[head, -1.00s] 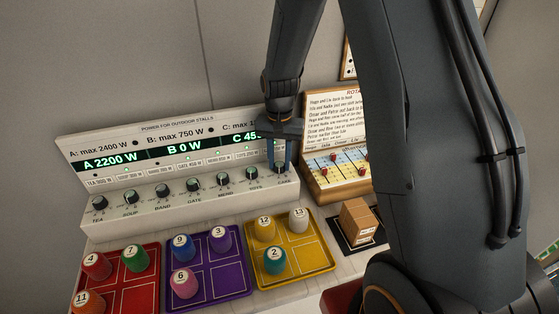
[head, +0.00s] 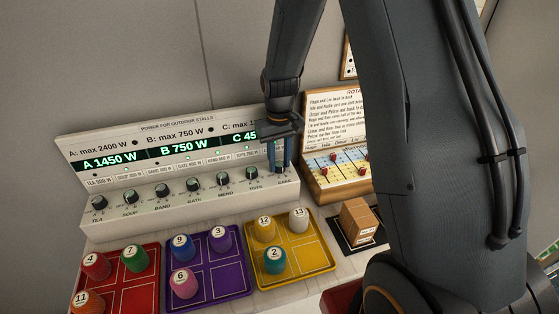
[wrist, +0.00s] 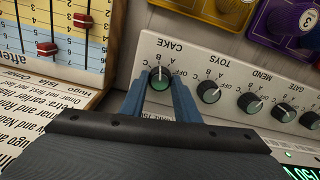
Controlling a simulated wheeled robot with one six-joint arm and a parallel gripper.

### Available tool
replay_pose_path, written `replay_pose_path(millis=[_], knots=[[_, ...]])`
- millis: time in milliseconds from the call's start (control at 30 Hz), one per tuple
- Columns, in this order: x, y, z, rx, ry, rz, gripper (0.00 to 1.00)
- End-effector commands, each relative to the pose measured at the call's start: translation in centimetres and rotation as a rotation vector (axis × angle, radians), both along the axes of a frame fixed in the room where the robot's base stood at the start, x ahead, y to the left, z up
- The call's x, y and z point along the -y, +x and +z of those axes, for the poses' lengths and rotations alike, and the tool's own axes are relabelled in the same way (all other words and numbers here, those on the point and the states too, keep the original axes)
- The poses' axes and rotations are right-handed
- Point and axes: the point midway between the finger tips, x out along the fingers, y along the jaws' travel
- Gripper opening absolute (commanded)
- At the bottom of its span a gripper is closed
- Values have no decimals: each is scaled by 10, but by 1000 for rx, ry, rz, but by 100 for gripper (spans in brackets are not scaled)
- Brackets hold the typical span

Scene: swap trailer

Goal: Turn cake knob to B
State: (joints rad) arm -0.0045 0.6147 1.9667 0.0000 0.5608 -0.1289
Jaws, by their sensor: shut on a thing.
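The cake knob (wrist: 160,85) is dark with a green face, the end knob of the row, beside its CAKE label. Its white pointer points up towards the CAKE label in the wrist view; the small letters there look like B but are hard to read. My gripper (head: 281,166) reaches down onto this knob and hides it in the head view. In the wrist view its two blue fingers are on either side of the knob, shut on it. The display (head: 165,152) reads A 1450 W and B 750 W; the C figure is partly hidden by my gripper.
The toys knob (wrist: 208,91) is close beside the cake knob, with several more along the panel. A board with red sliders (head: 336,165) stands on the other side. Trays with numbered pegs, including a yellow tray (head: 298,262), and a cardboard box (head: 358,222) are in front.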

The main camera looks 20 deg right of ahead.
Motion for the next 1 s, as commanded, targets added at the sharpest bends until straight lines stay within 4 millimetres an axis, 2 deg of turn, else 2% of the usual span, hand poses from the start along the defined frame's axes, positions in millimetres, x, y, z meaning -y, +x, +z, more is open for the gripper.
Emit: replay_pose_path(millis=[233,700,733,800,833,1000], knots=[[0,1,1,2,0,72,6],[0,1,1,3,-1,85,6],[0,1,1,3,-1,85,32],[0,1,1,3,-1,85,44],[0,1,1,3,-1,85,47],[0,1,1,2,0,85,47]])
